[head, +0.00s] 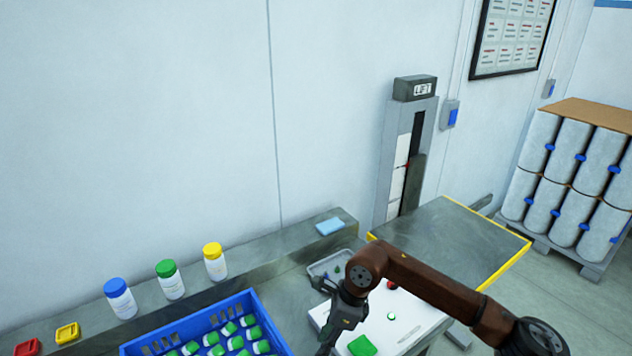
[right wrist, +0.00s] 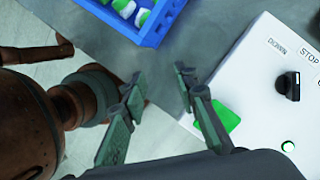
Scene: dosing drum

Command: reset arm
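My right arm comes in from the right in the head view, and its gripper (head: 326,314) hangs over the front of the bench, between the blue crate and the white control box (head: 418,322). In the right wrist view the two fingers of this gripper (right wrist: 158,84) are spread apart with nothing between them. The green patch (right wrist: 223,118) on the control box lies just beyond the right-hand finger. Part of the box is hidden behind my arm in the head view. My left gripper is in neither view.
A blue crate (head: 133,347) of green-capped bottles stands left of the gripper. Blue-, green- and yellow-capped jars (head: 172,286) stand on the back ledge. A grey tray (head: 316,268) sits behind the gripper. A yellow-edged lift platform (head: 455,240) is at right.

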